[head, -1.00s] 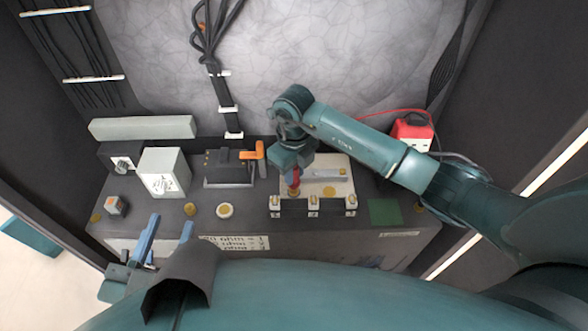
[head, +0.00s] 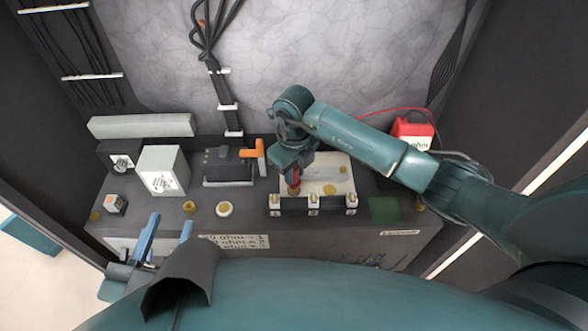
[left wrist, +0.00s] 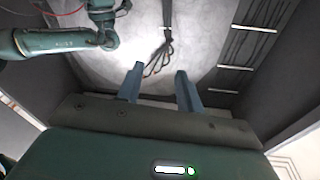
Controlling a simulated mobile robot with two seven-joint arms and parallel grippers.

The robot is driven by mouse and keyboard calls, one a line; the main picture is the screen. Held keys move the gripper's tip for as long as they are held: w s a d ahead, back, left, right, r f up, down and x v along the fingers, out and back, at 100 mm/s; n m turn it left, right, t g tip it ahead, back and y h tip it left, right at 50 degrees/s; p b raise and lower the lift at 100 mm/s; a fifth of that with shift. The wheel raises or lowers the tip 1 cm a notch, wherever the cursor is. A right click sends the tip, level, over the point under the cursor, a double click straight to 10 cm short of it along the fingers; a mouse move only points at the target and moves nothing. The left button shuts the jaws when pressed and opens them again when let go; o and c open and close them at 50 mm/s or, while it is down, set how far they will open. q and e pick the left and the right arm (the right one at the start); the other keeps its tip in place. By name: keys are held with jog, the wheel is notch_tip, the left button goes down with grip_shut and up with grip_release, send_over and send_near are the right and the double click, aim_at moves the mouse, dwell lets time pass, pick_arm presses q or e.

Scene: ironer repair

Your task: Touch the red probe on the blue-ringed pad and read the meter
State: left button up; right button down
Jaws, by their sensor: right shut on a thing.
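My right gripper (head: 292,176) is shut on the red probe (head: 295,181) and holds it pointing down over the left part of the pale board (head: 315,185). The probe's lower end is at a round yellowish spot; I cannot tell whether it touches. No blue ring is clear in the head view. The red meter (head: 412,133) stands at the back right, a red lead running behind it. Its pale face shows lettering like "ohm", but no figure is legible. My left gripper (head: 167,233) is open and empty at the front left; its two fingers show in the left wrist view (left wrist: 160,88).
Three brass-topped terminals (head: 313,200) line the board's front edge. A green square (head: 385,210) lies to its right. A black block with an orange lever (head: 254,152) and a white box (head: 163,170) stand to the left. A printed label (head: 240,241) is on the bench front.

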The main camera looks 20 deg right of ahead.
notch_tip(320, 180, up, 4)
jog(key=p, duration=0.3)
notch_tip(320, 180, up, 3)
jog(key=p, duration=0.3)
jog(key=shift+r, duration=0.1)
jog(key=shift+r+p, duration=0.4)
jog(key=shift+r, duration=0.1)
pick_arm(q)
jog(key=a+n+g+y, duration=0.1)
jog(key=g, duration=0.1)
jog(key=n+g+y, duration=0.1)
jog(key=g+y, duration=0.1)
jog(key=shift+s+a+r, duration=0.1)
jog(key=shift+s+a, duration=0.3)
